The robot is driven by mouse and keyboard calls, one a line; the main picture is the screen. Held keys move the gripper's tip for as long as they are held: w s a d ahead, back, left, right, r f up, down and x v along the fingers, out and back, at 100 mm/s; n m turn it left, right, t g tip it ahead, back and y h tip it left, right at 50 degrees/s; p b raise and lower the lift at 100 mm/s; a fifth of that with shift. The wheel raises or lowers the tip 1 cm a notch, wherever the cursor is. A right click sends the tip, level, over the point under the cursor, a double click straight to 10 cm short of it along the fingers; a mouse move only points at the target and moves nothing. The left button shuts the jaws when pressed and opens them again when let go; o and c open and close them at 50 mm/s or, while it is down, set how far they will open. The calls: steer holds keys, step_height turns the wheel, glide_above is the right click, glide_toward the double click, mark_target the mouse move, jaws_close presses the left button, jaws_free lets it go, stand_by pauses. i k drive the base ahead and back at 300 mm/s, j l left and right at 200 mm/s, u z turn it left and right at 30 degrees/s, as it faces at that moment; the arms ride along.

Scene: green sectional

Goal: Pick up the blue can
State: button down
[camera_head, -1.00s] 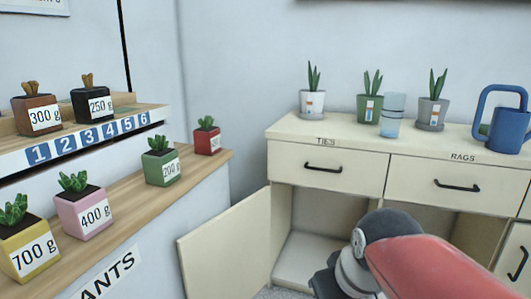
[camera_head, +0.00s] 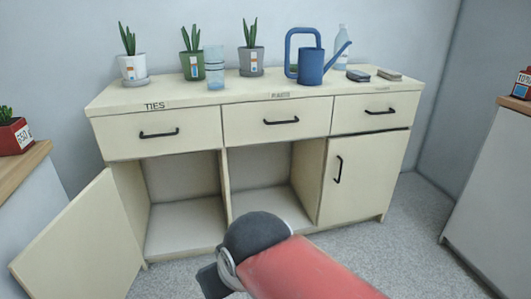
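The blue watering can (camera_head: 311,67) stands upright on top of the cream cabinet (camera_head: 165,95), right of the middle. Its looped handle is on the left and its spout points up to the right. My gripper is not clearly in view; only my red arm and its dark round joint show at the bottom centre, in front of and below the cabinet. The arm is well apart from the can.
Potted plants (camera_head: 132,65) and a clear glass (camera_head: 214,67) stand left of the can. A clear bottle (camera_head: 341,48) is behind its spout, and two small flat blocks (camera_head: 389,74) lie right. The left cabinet door (camera_head: 85,240) hangs open. Grey floor (camera_head: 400,240) is free at the right.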

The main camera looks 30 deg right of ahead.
mark_target(311, 71)
steer(key=z, duration=1.3)
